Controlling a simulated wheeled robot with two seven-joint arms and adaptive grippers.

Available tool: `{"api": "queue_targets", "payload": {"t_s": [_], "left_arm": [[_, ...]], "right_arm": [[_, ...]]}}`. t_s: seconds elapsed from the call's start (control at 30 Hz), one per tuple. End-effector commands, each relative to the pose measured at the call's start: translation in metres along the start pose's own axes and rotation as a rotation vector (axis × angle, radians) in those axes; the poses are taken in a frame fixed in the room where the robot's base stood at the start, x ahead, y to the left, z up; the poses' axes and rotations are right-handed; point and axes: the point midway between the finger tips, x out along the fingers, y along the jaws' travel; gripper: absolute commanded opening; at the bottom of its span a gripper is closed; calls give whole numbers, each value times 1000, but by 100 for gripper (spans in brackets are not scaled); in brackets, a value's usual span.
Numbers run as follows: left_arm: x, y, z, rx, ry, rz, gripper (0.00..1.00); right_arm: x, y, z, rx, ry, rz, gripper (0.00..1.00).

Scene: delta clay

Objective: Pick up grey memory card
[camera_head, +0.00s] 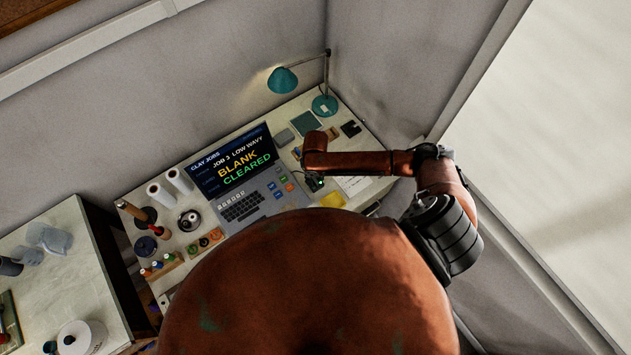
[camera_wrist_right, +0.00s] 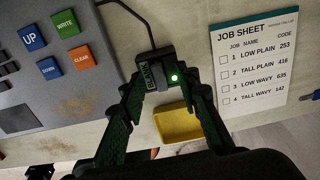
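In the right wrist view, a dark block with a lit green light (camera_wrist_right: 172,76) and a cable stands on the bench. A dark grey piece on its left side bears a label that seems to read BLANK (camera_wrist_right: 150,76). This may be the grey memory card; its edges are not clear. My right gripper (camera_wrist_right: 167,88) is open, its green-black fingers on either side of the block's near part. Contact is not clear. In the head view, my right gripper (camera_head: 314,182) is small and dark over the bench, right of the console. My left gripper is not in view.
An empty yellow tray (camera_wrist_right: 178,124) lies just in front of the block. The console's buttons (camera_wrist_right: 58,45) are to the left and a job sheet (camera_wrist_right: 258,62) to the right. A teal lamp (camera_head: 284,80) stands at the back. The bench's front edge is close.

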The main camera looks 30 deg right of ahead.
Motion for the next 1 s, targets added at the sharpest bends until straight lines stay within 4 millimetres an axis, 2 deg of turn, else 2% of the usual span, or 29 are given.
{"api": "queue_targets", "payload": {"t_s": [0.1,0.23,0.63,1.0], "left_arm": [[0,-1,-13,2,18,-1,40],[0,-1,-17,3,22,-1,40],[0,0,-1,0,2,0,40],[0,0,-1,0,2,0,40]], "right_arm": [[1,-1,0,1,-1,0,30],[1,-1,0,2,-1,0,28],[0,0,0,2,-1,0,1],[-3,0,1,2,-2,0,0]]}}
